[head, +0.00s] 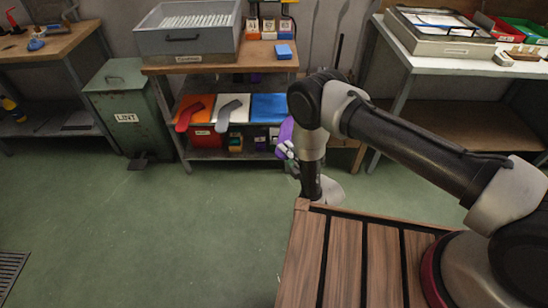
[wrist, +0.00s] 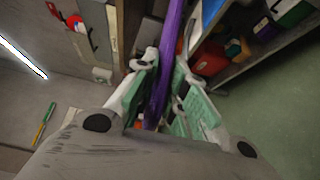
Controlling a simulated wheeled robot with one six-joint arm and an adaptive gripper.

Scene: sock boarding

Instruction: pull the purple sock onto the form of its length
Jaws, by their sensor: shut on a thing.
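The purple sock (head: 286,129) is long and narrow and is held in my gripper (head: 286,150) in front of the shelf unit. In the wrist view the sock (wrist: 170,35) runs between the green-padded fingers of my gripper (wrist: 163,65) and past the top edge. My gripper is shut on it; my arm hides part of it in the head view. Tall, thin grey shapes that look like sock forms stand against the back wall: a left one (head: 312,28), a middle one (head: 340,38) and a right one (head: 365,38). Their exact lengths are hard to tell.
A red sock (head: 187,114) and a grey sock (head: 229,112) lie on orange and white panels on the shelf; the blue panel (head: 269,107) looks bare. A grey tray (head: 188,40) stands above. A green lint bin (head: 125,108) stands left. The green floor is clear.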

